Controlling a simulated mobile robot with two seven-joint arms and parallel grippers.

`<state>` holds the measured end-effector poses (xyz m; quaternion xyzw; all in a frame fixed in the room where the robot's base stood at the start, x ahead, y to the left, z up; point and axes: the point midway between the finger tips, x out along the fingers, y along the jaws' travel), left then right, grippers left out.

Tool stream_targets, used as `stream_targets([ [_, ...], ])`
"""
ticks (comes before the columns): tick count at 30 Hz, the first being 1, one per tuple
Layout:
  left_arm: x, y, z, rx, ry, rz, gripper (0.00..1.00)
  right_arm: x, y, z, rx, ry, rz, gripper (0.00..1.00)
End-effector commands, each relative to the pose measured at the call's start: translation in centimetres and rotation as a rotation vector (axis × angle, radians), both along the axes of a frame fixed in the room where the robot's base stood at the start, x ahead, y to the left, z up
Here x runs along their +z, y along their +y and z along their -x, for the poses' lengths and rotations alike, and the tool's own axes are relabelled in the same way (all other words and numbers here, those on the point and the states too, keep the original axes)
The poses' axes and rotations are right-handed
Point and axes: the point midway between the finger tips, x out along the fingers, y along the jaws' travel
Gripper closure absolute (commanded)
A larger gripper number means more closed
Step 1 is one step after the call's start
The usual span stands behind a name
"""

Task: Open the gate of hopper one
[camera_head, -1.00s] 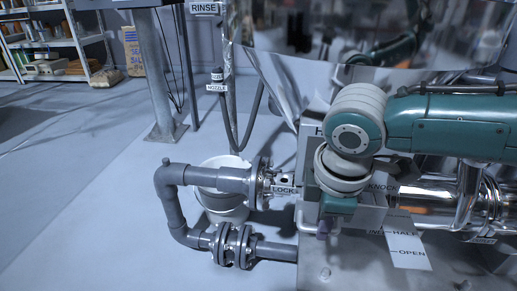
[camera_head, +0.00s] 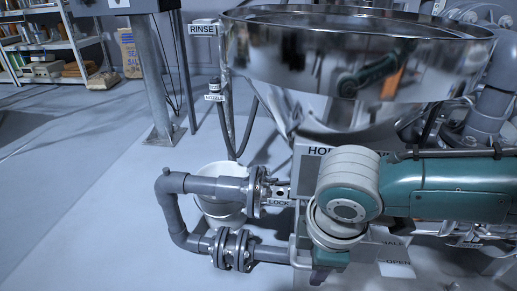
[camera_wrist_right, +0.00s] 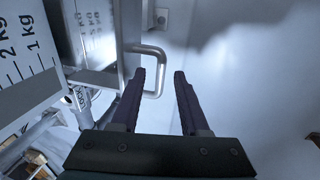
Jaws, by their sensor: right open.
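Hopper one (camera_head: 360,60) is a shiny steel bowl narrowing to a front box with a partly hidden "HOP" label (camera_head: 320,151). In the right wrist view, a D-shaped metal handle (camera_wrist_right: 160,62) sticks out from a plate at the left. My right gripper (camera_wrist_right: 160,72) is open. The outer bar of the handle shows between its fingers; I cannot tell whether they touch. My left gripper is out of view.
Grey flanged pipes (camera_head: 172,210) stand left of the hopper, near a "LOCK" label (camera_head: 278,202) and a white bucket (camera_head: 222,216). A panel with a kg scale (camera_wrist_right: 28,70) is at the left in the wrist view.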

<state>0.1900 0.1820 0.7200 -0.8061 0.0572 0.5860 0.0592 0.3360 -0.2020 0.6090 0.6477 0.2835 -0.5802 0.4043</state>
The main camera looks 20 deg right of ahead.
Motion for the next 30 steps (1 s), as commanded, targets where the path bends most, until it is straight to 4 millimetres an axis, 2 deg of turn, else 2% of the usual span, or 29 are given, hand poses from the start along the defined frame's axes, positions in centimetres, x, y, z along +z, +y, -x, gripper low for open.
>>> stream_targets([
  [5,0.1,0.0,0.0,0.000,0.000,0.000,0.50,0.1,0.0,0.0,0.000,0.000,0.000,0.55],
  [8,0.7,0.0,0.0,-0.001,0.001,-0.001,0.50,1.0,0.0,0.1,0.000,0.000,0.000,0.55],
  [15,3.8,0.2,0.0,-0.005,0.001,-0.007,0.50,5.9,0.5,0.8,0.001,-0.001,-0.002,0.55],
  [21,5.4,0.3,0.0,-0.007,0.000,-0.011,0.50,8.9,0.9,1.4,0.000,0.000,0.000,0.55],
  [25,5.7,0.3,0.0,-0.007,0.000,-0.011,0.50,9.7,1.0,1.6,0.001,0.001,0.000,0.55],
  [30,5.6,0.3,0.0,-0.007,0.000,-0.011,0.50,9.8,1.0,1.7,0.000,0.001,0.000,0.55],
])
